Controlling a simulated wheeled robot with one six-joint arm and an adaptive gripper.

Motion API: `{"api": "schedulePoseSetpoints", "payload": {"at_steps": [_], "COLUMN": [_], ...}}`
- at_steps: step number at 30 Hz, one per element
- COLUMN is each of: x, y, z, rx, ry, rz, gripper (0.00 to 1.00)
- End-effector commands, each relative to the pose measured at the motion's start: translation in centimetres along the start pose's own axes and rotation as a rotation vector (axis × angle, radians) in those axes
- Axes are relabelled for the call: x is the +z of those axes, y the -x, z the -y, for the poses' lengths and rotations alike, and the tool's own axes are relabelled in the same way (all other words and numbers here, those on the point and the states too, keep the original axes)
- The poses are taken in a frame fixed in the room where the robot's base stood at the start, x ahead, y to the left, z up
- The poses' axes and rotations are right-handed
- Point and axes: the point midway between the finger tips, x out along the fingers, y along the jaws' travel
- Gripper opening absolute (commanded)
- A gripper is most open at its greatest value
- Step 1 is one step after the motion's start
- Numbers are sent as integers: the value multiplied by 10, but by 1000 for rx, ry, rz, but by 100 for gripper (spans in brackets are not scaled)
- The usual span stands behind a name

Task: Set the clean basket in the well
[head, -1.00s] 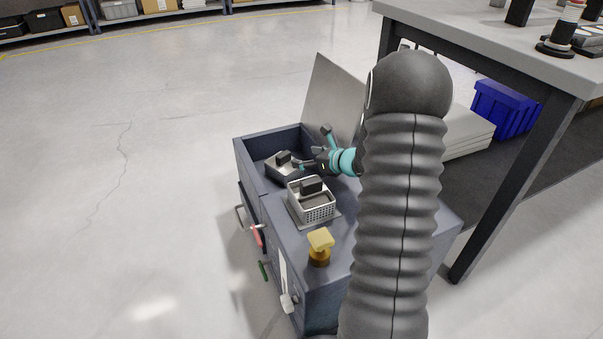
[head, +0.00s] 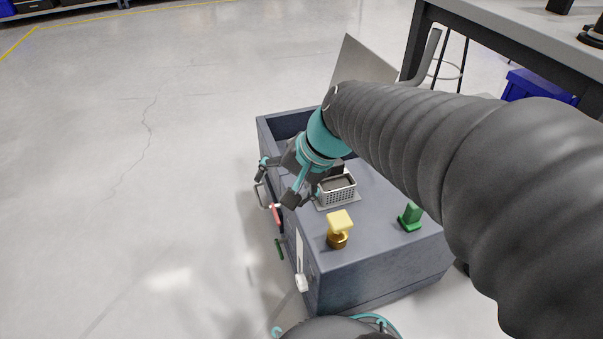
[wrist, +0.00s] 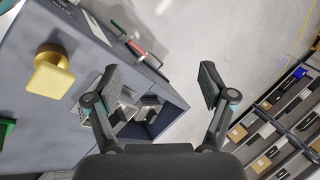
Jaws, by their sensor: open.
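A light grey mesh basket (head: 338,192) with a dark block in it sits on a flat plate on top of the dark blue-grey cabinet, partly behind my gripper. The well (head: 284,124) is the open recess at the cabinet's far end. In the wrist view the well (wrist: 168,118) holds a dark item, partly hidden; the mesh basket shows behind the left finger. I cannot tell which basket is the clean one. My gripper (head: 277,184) is open and empty, above the cabinet's left edge beside the mesh basket. Its spread fingers show in the wrist view (wrist: 160,74).
A yellow knob (head: 340,222) and a green piece (head: 411,216) stand on the cabinet top. Red and green handles (head: 276,213) project from its left side. A tilted panel (head: 362,62) rises behind the well. A workbench (head: 500,35) stands at right. The left floor is clear.

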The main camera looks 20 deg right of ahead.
Motion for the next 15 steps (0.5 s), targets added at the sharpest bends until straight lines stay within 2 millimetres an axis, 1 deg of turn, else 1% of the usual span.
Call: {"api": "schedulePoseSetpoints", "payload": {"at_steps": [1,3,6,10,12,15], "x": [13,26,38,46,48,49], "y": [10,21,36,51,56,60], "z": [-6,-18,-35,-51,-57,-62], "rx": [36,94,172,253,284,309], "ry": [106,244,421,589,649,694], "rz": [-30,-70,-126,-186,-208,-226], "gripper": [82,82,82,82,82,82]}}
